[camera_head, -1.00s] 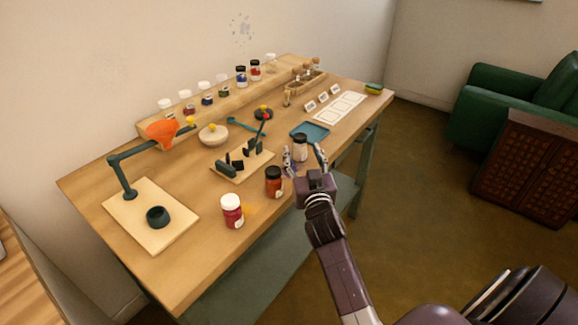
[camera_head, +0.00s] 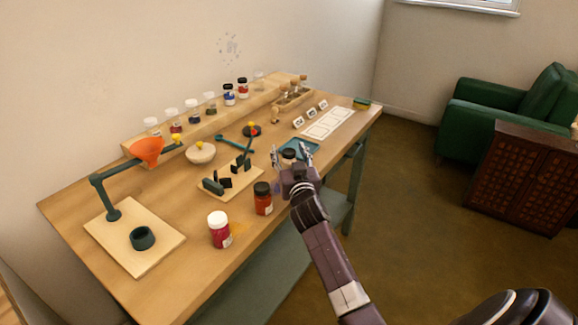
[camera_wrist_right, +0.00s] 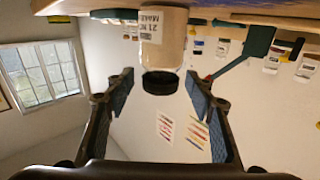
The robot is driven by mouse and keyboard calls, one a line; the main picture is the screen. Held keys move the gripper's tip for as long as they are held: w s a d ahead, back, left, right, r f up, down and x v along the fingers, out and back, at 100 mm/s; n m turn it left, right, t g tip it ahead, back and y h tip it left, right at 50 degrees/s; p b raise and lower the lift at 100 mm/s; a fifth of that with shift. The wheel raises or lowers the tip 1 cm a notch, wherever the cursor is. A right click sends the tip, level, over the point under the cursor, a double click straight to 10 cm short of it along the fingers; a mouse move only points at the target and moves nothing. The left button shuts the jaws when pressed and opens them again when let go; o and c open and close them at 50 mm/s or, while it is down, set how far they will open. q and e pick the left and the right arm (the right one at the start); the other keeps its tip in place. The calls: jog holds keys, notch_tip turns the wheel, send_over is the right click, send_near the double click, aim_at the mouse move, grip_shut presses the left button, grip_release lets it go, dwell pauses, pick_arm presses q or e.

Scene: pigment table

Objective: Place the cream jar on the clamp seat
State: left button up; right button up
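The cream jar (camera_head: 289,154) has a dark lid and stands upright near the table's front edge, partly hidden by my right gripper. In the right wrist view, which is upside down, the jar (camera_wrist_right: 163,45) shows a pale body, a white label and a black lid. My right gripper (camera_head: 291,157) is open; its fingers (camera_wrist_right: 159,78) lie to either side of the lid, with gaps visible on both sides. The dark green clamp (camera_head: 238,166) stands on a pale board (camera_head: 243,186) left of the jar, its seat apparently empty. My left gripper is out of view.
A brown-red jar (camera_head: 263,200) and a white-lidded red jar (camera_head: 219,232) stand left of my right arm. A blue tray (camera_head: 300,146) lies behind the cream jar.

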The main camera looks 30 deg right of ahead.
grip_shut()
